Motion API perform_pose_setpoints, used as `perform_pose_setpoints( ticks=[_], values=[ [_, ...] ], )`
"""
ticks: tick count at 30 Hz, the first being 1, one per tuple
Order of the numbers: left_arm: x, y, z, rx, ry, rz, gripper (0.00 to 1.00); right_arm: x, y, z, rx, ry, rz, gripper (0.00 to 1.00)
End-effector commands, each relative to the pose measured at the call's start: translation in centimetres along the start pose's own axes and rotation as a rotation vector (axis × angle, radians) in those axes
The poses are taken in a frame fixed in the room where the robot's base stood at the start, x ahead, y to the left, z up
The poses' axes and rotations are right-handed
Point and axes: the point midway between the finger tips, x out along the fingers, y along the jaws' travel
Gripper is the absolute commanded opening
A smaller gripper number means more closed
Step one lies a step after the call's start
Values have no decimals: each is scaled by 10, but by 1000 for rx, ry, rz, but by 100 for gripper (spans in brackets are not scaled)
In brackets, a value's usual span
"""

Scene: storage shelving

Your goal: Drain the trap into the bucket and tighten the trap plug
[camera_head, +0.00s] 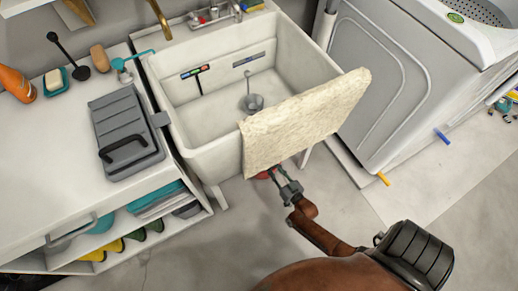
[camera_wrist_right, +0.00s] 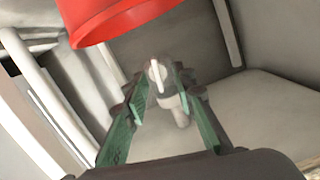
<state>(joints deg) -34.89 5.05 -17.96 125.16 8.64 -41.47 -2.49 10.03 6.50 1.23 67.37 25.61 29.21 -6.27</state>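My right gripper (camera_head: 283,178) reaches low under the front of the white sink (camera_head: 211,158), beside a towel. In the right wrist view its green-padded fingers (camera_wrist_right: 159,84) are open. A pale grey fitting with a thin upright wing (camera_wrist_right: 157,76), seemingly the trap plug, shows between the fingertips, with gaps on both sides. Whether it lies at or beyond the tips is unclear. A red bucket (camera_wrist_right: 110,18) fills the top of the wrist view; a small red part of it (camera_head: 263,175) shows under the towel in the head view. My left gripper is out of view.
A cream towel (camera_head: 300,124) hangs over the sink's front and hides the space below. A white counter with shelves (camera_head: 45,182) stands left; a white appliance (camera_head: 395,80) stands right. The floor in front (camera_head: 190,250) is mostly clear.

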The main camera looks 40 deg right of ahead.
Motion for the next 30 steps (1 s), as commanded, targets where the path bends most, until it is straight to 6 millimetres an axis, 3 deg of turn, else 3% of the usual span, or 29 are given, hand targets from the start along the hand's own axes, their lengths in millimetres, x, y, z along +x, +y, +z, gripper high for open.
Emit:
perform_pose_setpoints(
  ticks=[7, 21, 30],
  values=[
    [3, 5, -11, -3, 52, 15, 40, 24, 11, -21, 20, 131, 41, 25],
    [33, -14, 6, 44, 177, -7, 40, 86, 14, -28, 18, 129, 41, 25],
    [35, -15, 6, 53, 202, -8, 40, 95, 14, -32, 19, 130, 41, 25]
  ],
)
